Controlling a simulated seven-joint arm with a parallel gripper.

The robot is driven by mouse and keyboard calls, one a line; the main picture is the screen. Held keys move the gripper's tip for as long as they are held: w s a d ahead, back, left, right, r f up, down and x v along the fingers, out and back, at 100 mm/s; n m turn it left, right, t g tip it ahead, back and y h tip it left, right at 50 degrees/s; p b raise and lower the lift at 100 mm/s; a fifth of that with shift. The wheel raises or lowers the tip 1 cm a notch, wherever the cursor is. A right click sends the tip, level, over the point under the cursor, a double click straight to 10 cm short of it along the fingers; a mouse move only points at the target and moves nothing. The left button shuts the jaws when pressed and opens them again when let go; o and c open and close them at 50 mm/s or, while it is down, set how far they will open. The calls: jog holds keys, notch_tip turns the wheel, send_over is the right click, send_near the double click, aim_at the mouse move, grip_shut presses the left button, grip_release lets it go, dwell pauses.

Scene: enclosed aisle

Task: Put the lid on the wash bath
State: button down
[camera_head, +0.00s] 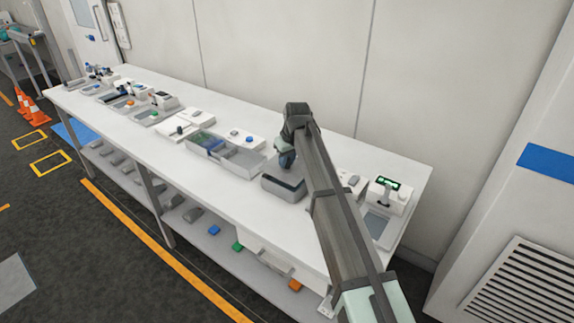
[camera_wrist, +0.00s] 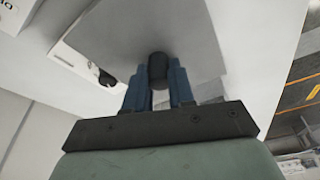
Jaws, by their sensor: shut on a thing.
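My gripper (camera_wrist: 158,80) has its blue fingers on either side of a dark knob (camera_wrist: 158,66) and is shut on it. The knob stands on a flat grey lid (camera_wrist: 125,35), which fills the upper middle of the wrist view. In the head view my gripper (camera_head: 287,160) points down over the grey wash bath (camera_head: 270,190) on the white bench. The bath has a dark upper edge. My arm hides part of its right side. I cannot tell whether the lid touches the bath's rim or is just above it.
The long white bench (camera_head: 225,190) runs along the wall. A grey divided tray (camera_head: 240,163) stands just left of the bath. A device with a green display (camera_head: 388,183) stands to the right. Small apparatus (camera_head: 130,95) crowds the far left. The bench front is clear.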

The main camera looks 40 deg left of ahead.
aim_at(292, 172)
jog(key=shift+f, duration=1.05)
jog(key=shift+f, duration=0.45)
jog(key=c, duration=1)
grip_release()
jog(key=shift+o, duration=0.2)
jog(key=shift+r, duration=0.15)
jog(key=shift+r, duration=0.35)
jog(key=v, duration=1.2)
jog(key=shift+a, duration=0.1)
